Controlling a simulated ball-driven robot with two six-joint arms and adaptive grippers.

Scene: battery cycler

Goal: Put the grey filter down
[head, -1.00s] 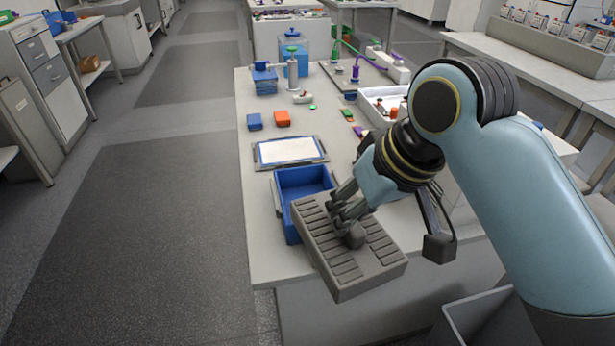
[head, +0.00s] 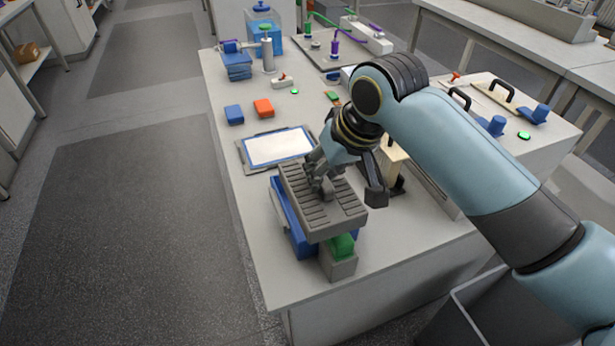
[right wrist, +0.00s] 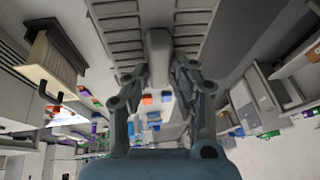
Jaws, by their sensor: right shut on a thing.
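The grey filter (head: 338,215) is a flat slotted block with a raised grip in its middle. My right gripper (head: 325,185) is shut on that grip and holds the filter over the blue bin (head: 300,240) near the table's front left. The filter hides most of the bin, and I cannot tell whether they touch. In the right wrist view the filter (right wrist: 115,30) fills the top, with the fingers of my right gripper (right wrist: 158,75) closed around its grip. My left gripper is not in view.
A grey block with a green top (head: 342,245) stands under the filter's front corner. A tray with a white sheet (head: 278,148) lies behind the bin. A blue block (head: 234,115) and an orange block (head: 264,108) sit farther back. The table (head: 400,245) is bare at front right.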

